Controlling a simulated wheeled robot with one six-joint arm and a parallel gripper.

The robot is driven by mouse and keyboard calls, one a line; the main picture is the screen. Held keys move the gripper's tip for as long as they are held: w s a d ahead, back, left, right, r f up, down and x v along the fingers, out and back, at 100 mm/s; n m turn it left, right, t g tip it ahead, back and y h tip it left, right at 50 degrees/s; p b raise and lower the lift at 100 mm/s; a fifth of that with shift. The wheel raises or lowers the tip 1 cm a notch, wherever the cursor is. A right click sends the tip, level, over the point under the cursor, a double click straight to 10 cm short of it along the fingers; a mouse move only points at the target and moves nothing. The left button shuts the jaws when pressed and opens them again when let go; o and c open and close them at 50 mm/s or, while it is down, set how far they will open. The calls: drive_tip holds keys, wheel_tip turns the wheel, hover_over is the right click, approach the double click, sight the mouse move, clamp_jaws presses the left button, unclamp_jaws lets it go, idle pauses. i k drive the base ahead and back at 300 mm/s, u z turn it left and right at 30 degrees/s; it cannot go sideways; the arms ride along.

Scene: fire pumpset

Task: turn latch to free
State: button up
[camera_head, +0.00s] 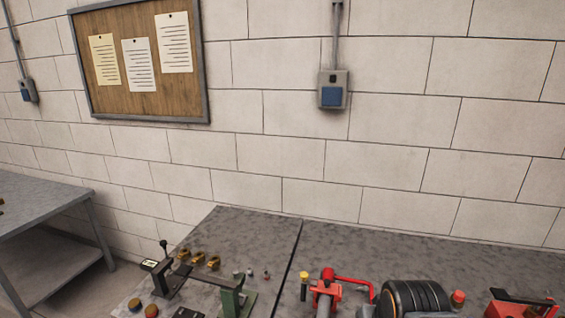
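No part is clearly recognisable as the latch at this size. A dark bracket with an upright black-knobbed lever (164,248) stands on the grey bench (235,228) at the lower left, beside a small labelled plate (150,264). A green upright block (233,300) stands at the bracket's right end. To the right, a red pump assembly (327,289) with a red curved handle (349,279) stands next to a black ribbed cylinder (415,297). The lower parts of these are cut off by the frame. My gripper is not in view.
Several brass fittings (198,259) lie behind the bracket. Red and black equipment (520,303) stands at the far right. A separate grey table (40,205) is at the left. The wall behind carries a notice board (140,62) and a socket box (333,90).

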sight(304, 274)
drive_tip(key=z, duration=0.05)
drive_tip(key=k, duration=1.1)
drive_tip(key=u, duration=1.15)
drive_tip(key=i, duration=1.35)
drive_tip(key=z, duration=0.9)
drive_tip(key=i, duration=0.25)
drive_tip(key=z, duration=0.3)
